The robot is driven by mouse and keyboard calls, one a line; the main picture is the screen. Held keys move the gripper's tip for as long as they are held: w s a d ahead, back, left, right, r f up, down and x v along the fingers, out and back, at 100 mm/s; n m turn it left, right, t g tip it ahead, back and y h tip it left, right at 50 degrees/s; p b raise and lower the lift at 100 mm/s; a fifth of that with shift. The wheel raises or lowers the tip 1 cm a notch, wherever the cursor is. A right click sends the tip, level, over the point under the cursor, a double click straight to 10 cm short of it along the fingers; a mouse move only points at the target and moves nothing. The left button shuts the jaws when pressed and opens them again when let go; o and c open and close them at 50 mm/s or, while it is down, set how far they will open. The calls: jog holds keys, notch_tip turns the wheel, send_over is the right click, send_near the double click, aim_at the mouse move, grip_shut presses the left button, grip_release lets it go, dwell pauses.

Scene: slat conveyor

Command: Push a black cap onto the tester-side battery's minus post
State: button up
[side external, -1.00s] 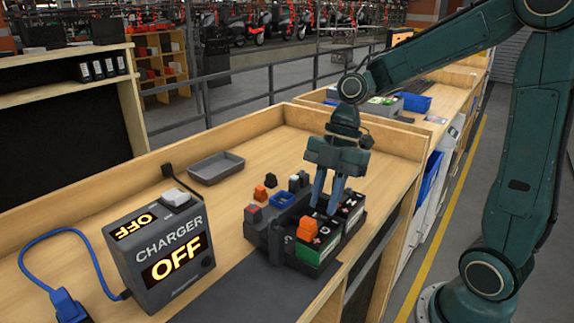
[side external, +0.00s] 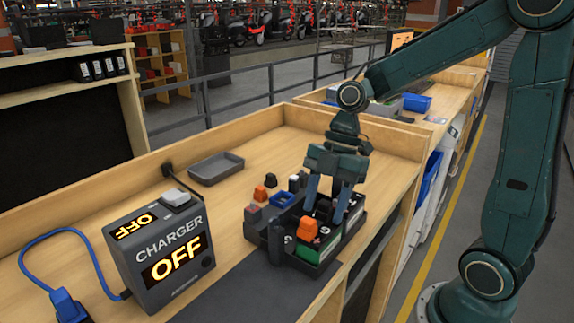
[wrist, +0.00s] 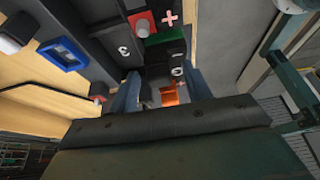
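My gripper (side external: 328,206) is over the two dark batteries in the black holder (side external: 277,243); its fingers are spread apart. In the wrist view my gripper (wrist: 167,92) shows one finger on each side of an orange cap (wrist: 170,96). In the side view a black cap (side external: 323,208) stands between the fingers on the battery tops; whether they touch it, and how far down it sits, I cannot tell. The orange cap (side external: 306,229) sits on the near battery (side external: 320,247), which has a green side label. The minus post itself is hidden.
The charger (side external: 165,250), reading OFF, stands left of the holder. A grey tray (side external: 215,168) lies farther back.

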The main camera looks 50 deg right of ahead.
jog(key=shift+r, duration=0.1)
jog(key=v, duration=1.3)
jog(key=shift+d+r, duration=0.2)
dwell(0.4)
jog(key=shift+a, duration=0.1)
dwell(0.4)
jog(key=s+a+m+t+h, duration=0.1)
jog(key=s+a+m+t, duration=0.1)
jog(key=s+a+m, duration=0.35)
jog(key=s+d+f+m+t+h, duration=0.2)
jog(key=s+m, duration=0.4)
jog(key=m, duration=0.6)
notch_tip(320, 180, down, 3)
jog(key=shift+s+d+r+t+h, duration=0.15)
jog(key=shift+d+t+h, duration=0.15)
jog(key=shift+t+h, duration=0.45)
